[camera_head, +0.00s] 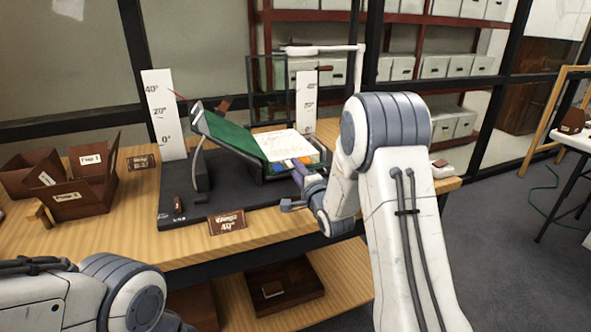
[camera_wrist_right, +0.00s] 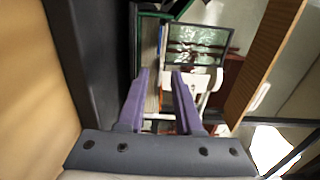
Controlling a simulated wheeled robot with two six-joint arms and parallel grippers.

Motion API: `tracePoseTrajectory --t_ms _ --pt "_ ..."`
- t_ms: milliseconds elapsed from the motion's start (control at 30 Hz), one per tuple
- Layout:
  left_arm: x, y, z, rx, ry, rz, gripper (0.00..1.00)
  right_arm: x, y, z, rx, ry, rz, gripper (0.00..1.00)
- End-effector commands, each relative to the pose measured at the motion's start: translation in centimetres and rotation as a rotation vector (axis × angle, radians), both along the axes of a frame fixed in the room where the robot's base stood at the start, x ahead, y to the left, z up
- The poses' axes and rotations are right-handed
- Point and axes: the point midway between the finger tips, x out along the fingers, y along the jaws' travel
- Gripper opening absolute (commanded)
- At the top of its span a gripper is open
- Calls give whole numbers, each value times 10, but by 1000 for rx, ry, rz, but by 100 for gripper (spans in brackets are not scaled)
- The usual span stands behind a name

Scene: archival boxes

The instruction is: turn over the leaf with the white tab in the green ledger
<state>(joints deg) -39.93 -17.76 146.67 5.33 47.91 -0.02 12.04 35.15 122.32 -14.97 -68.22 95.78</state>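The green ledger (camera_head: 236,134) lies open on a dark cradle, its green cover raised at the left. Its white pages (camera_head: 284,144) lie on the right side. Small blue and orange marks show by the pages' near edge; I cannot make out a white tab. My right gripper (camera_head: 291,185) is in front of the ledger's near right edge, its fingers apart and empty. The right wrist view shows the gap between its purple fingers (camera_wrist_right: 160,73), with a pale edge beyond that may be the pages. My left arm shows at the lower left, but its gripper is hidden.
The cradle stands on a black base (camera_head: 180,212) on the wooden table (camera_head: 130,230). A brown sign (camera_head: 227,223) stands at the base's front. An angle scale board (camera_head: 162,112) stands behind left. Brown open boxes (camera_head: 82,190) are at the left. A glass panel (camera_wrist_right: 195,45) is behind.

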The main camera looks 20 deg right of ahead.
Motion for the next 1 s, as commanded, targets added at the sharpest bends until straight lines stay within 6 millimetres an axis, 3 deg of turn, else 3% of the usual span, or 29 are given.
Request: tracePoseTrajectory --t_ms 367,467,1000 --pt "0 0 0 0 0 0 50 7 0 0 0 1 0 34" --pt "0 0 0 0 0 0 50 7 0 0 0 1 0 0" --pt "0 0 0 0 0 0 50 7 0 0 -1 2 0 0"
